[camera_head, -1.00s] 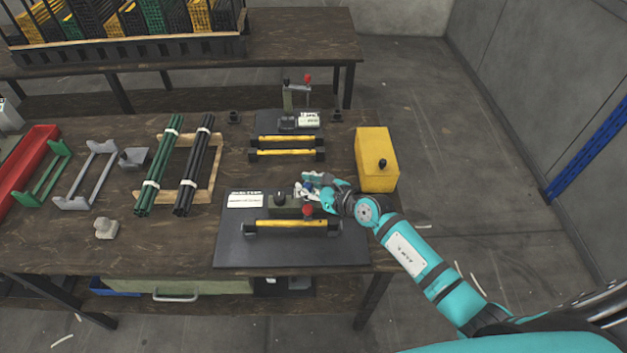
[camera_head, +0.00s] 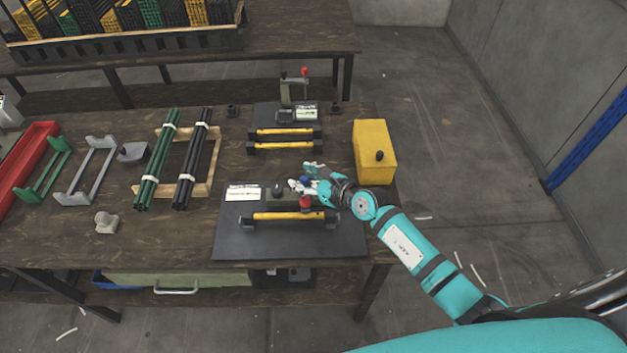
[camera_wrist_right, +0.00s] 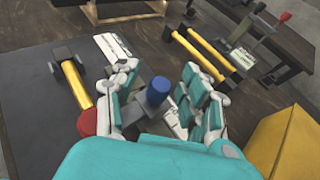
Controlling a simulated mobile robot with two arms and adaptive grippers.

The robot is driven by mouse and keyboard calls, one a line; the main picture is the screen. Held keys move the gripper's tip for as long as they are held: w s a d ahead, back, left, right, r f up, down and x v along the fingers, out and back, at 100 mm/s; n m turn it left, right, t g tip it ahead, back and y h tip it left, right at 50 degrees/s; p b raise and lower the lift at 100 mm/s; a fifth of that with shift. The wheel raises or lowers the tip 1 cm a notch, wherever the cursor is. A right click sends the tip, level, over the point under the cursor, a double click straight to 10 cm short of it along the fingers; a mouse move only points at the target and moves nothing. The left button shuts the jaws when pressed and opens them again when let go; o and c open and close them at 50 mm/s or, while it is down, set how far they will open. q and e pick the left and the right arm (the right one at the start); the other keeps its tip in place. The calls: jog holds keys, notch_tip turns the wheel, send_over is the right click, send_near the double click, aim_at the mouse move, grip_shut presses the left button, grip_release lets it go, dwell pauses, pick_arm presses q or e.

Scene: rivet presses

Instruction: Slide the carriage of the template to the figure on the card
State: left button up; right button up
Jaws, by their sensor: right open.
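My right gripper (camera_head: 305,178) is open over the back right part of the near dark press plate (camera_head: 235,240). In the right wrist view, its teal fingers (camera_wrist_right: 160,70) stand on either side of an upright blue knob (camera_wrist_right: 157,92), with gaps visible. The knob sits above a grey block and a pale marked strip (camera_wrist_right: 176,122), partly hidden by the fingers; I take these for the template and its carriage. A white card (camera_head: 243,193) lies at the plate's back left; its print is too small to read. My left gripper is not in view.
A yellow bar (camera_head: 275,216) and a red knob (camera_head: 305,203) are close in front of the gripper. A yellow box (camera_head: 374,150) stands to the right. A second press (camera_head: 293,110) is behind. Green and black rod bundles (camera_head: 193,158) lie left.

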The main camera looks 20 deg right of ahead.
jog(key=v, duration=1.1)
jog(key=shift+s, duration=0.3)
jog(key=shift+d+r, duration=0.1)
